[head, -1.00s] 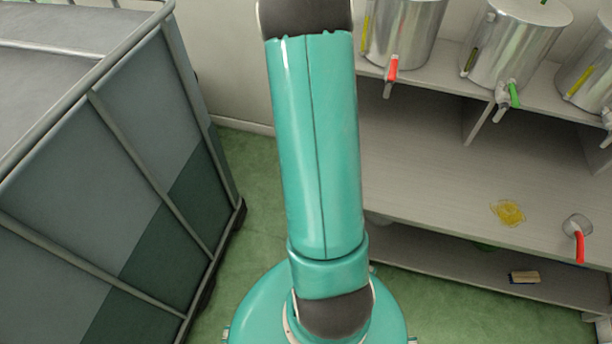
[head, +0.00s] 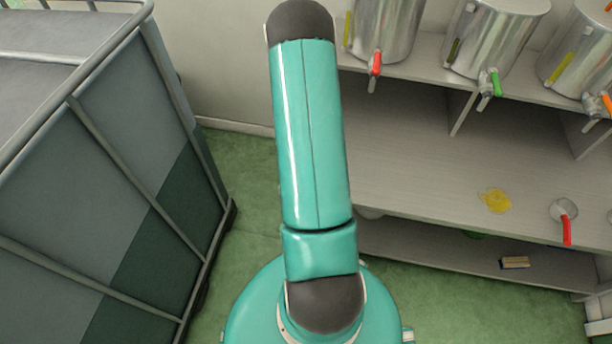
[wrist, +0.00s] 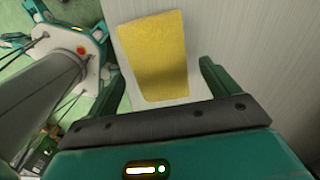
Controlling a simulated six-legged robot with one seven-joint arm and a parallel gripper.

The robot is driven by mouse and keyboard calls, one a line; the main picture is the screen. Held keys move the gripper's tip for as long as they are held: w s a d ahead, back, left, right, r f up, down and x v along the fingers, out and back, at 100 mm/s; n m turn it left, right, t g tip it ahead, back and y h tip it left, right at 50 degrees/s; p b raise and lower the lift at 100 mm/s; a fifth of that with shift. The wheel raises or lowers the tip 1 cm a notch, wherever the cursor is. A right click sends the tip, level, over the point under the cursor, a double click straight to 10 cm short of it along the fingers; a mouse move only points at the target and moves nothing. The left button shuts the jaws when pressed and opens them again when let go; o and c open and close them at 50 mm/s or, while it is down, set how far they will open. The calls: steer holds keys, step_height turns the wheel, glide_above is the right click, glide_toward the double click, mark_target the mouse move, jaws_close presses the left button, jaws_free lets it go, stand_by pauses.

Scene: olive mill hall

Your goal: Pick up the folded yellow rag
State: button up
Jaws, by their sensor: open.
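The folded yellow rag (wrist: 152,50) lies flat on a pale grey ribbed surface in the wrist view, at the top centre. It is roughly rectangular, with a shadow across its nearer half. My gripper (wrist: 163,78) is open, its two dark green fingers apart, one towards each side of the rag's near end. Nothing is held between them. I cannot tell the height of the fingers above the surface. In the head view I cannot make out the rag or my gripper; my arm blocks the middle.
A grey shelf unit (head: 420,170) stands at the right, with steel drums (head: 385,30) on top. An irregular yellow patch (head: 495,200) and a red-handled metal utensil (head: 563,210) are on its middle board. A small block (head: 515,263) lies below. A caged tank (head: 150,110) stands left.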

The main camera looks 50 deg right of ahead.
steer(key=shift+f, duration=0.75)
steer(key=c, duration=1.1)
steer(key=shift+r, duration=0.5)
step_height(320, 180, up, 2)
steer(key=shift+w+r, duration=0.1)
steer(key=shift+r, duration=0.15)
steer(key=s+a+r, duration=0.2)
steer(key=s+r, duration=0.1)
steer(key=s, duration=0.1)
steer(key=s+a+r, duration=0.2)
steer(key=s+r, duration=0.1)
steer(key=s, duration=0.1)
steer(key=s+a+r, duration=0.3)
steer(key=s, duration=0.1)
steer(key=shift+s+a+r, duration=0.1)
steer(key=shift+r, duration=0.15)
